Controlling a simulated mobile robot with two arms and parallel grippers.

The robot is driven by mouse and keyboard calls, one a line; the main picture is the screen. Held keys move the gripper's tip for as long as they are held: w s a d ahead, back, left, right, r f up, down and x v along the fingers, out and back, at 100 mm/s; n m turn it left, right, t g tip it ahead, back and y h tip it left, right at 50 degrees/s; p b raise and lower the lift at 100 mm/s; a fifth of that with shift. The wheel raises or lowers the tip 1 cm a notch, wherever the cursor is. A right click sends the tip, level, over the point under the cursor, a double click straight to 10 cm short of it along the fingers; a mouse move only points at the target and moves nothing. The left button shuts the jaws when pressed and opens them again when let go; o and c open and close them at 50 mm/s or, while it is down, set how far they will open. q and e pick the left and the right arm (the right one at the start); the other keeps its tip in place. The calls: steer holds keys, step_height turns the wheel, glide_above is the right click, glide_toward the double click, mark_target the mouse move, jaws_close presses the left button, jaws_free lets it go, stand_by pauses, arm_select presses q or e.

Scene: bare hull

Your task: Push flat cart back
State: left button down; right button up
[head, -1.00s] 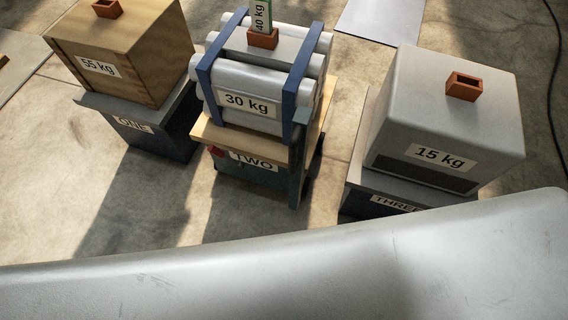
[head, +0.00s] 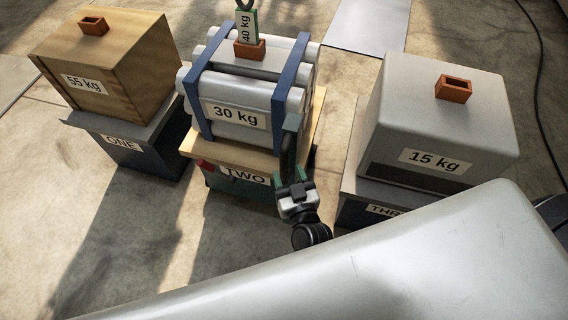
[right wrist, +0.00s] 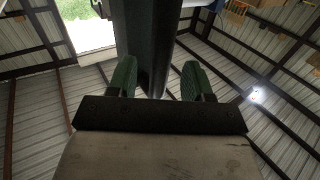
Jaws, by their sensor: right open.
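The flat cart, marked TWO (head: 266,158), has a pale wooden deck and a dark green base. It carries a bundle of grey cylinders (head: 240,112) with blue straps and a 30 kg label. A dark upright bar (head: 289,150) stands at the cart's near right side. My right gripper (head: 294,183) is open at the lower part of this bar. In the right wrist view its green fingers (right wrist: 156,82) are apart, with a dark green bar (right wrist: 145,40) showing between them. Whether they touch it I cannot tell. My left gripper is not in view.
A wooden 55 kg crate (head: 105,60) on stand ONE (head: 125,145) is to the left. A grey 15 kg block (head: 430,115) on stand THREE (head: 365,190) is to the right. A light panel (head: 368,25) lies behind. The floor at the front left is clear.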

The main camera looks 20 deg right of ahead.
mark_target(286, 169)
steer(key=shift+w, duration=1.7)
jaws_close()
